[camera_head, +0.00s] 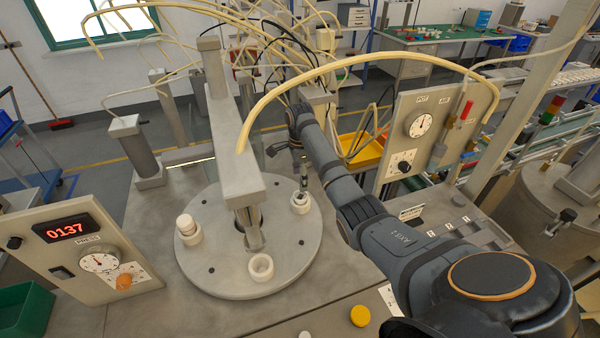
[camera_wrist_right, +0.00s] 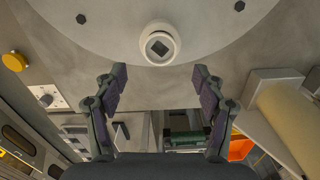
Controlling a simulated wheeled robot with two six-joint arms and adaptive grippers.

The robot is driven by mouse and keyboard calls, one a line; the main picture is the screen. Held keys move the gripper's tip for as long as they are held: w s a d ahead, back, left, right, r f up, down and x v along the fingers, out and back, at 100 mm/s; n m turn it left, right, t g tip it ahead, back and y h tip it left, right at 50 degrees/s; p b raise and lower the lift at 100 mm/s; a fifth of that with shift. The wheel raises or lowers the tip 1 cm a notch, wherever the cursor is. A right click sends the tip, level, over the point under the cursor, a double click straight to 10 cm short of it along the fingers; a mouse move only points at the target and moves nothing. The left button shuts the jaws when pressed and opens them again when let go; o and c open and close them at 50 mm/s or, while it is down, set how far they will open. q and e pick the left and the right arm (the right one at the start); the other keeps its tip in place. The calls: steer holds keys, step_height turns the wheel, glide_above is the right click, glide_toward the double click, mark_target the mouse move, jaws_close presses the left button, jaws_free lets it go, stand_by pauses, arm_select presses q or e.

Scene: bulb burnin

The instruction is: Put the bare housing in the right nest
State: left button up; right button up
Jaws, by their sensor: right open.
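My right gripper (camera_head: 279,147) is open and empty, behind the right side of the round grey plate (camera_head: 215,276). In the right wrist view its two fingers (camera_wrist_right: 160,78) are spread apart, with a white ring-shaped nest (camera_wrist_right: 160,44) just beyond the fingertips. That nest has a dark square opening and appears to be the right nest (camera_head: 300,205) of the head view. A slim metal part stands over that nest in the head view. A white cylindrical piece (camera_head: 186,223) stands at the left nest. A front white ring (camera_head: 261,267) looks hollow. Which piece is the bare housing is unclear.
A grey overhead beam (camera_head: 235,150) crosses above the plate, with a column at its centre. A press panel (camera_head: 95,255) stands left, a dial panel (camera_head: 418,135) right. A yellow button (camera_head: 360,316) sits at the front. Hoses hang overhead.

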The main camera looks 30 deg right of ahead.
steer(key=shift+r+b, duration=0.45)
steer(key=shift+r, duration=1.75)
